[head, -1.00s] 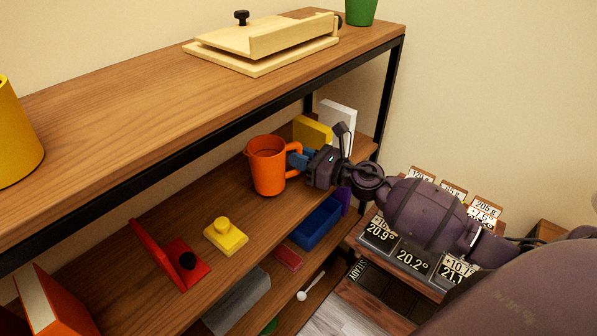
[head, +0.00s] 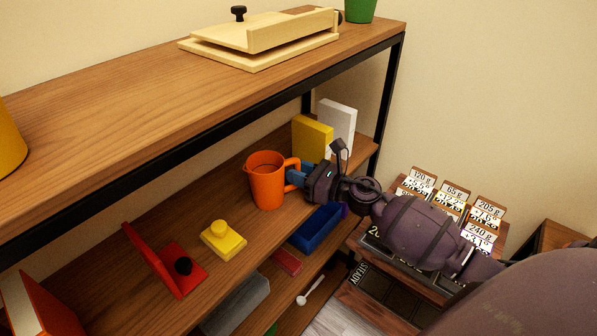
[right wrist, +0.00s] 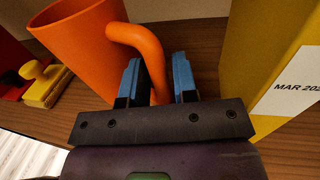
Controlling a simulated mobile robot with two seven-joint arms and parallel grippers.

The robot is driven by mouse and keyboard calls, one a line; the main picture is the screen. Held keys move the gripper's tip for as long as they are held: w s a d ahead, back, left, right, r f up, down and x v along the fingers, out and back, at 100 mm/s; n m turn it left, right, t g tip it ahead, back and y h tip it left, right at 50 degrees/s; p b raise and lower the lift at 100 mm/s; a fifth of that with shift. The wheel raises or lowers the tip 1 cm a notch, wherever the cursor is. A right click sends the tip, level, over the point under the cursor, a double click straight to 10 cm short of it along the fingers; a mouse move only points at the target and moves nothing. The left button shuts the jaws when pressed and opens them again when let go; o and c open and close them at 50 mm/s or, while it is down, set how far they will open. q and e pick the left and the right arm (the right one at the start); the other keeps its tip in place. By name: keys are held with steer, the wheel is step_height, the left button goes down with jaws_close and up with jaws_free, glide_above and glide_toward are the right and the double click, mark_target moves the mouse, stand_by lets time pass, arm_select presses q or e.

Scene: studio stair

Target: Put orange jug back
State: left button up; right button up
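The orange jug (head: 267,182) stands upright at the middle shelf, its base at or just above the boards. Its handle points right, toward my right gripper (head: 296,176). In the right wrist view the jug (right wrist: 85,45) fills the upper left, and its curved handle passes between the two blue fingers of my right gripper (right wrist: 159,80). The jug's underside is hidden. My left gripper is in no view.
Yellow (head: 312,137) and white (head: 338,124) boxes stand behind my right gripper. A yellow knobbed block (head: 222,240) and a red stand (head: 180,268) sit left of the jug. A blue tray (head: 317,228) lies below. The upper shelf (head: 130,98) overhangs.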

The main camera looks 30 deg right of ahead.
steer(key=shift+o, duration=1.1)
